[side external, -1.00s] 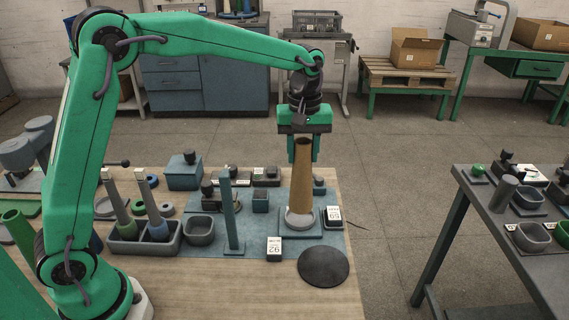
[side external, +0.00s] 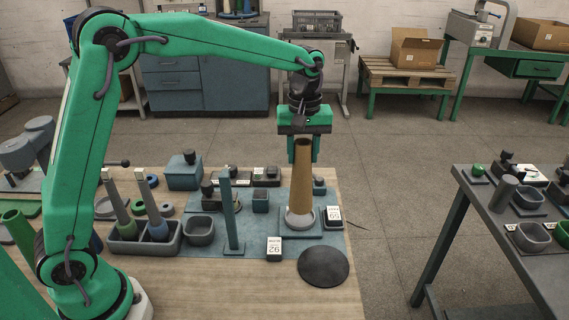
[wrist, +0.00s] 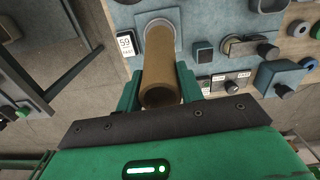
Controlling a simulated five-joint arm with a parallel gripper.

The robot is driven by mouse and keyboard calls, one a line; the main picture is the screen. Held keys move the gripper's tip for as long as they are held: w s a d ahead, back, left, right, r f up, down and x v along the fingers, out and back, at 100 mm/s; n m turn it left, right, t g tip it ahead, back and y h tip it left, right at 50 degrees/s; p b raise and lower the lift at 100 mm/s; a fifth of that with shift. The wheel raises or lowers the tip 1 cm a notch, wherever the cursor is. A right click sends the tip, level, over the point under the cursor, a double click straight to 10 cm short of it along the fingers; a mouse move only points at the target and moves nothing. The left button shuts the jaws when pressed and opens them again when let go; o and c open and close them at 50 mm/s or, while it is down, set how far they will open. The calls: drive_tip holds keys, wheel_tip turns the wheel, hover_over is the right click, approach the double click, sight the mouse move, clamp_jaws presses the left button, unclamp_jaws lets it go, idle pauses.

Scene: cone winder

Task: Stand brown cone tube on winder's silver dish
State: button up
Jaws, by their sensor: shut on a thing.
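The brown cone tube (side external: 302,178) is upright, narrow end up, with its wide or lower end at the silver dish (side external: 299,220) of the winder. In the wrist view the tube (wrist: 160,70) runs away from me toward the pale dish (wrist: 160,22), its open top close to the camera. The tube's lower end looks to be inside the dish's rim; whether it fully touches the bottom is hard to see. My gripper (side external: 303,152) is shut on the upper part of the tube, a green finger on each side, also in the wrist view (wrist: 160,88).
A blue-grey post (side external: 230,210) stands left of the dish. A second table (side external: 500,215) is at right, across open floor.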

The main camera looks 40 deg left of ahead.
sight(303, 142)
drive_tip(key=shift+f, duration=1.9)
idle(1.2)
drive_tip(key=o, duration=1)
drive_tip(key=shift+r, duration=3.9)
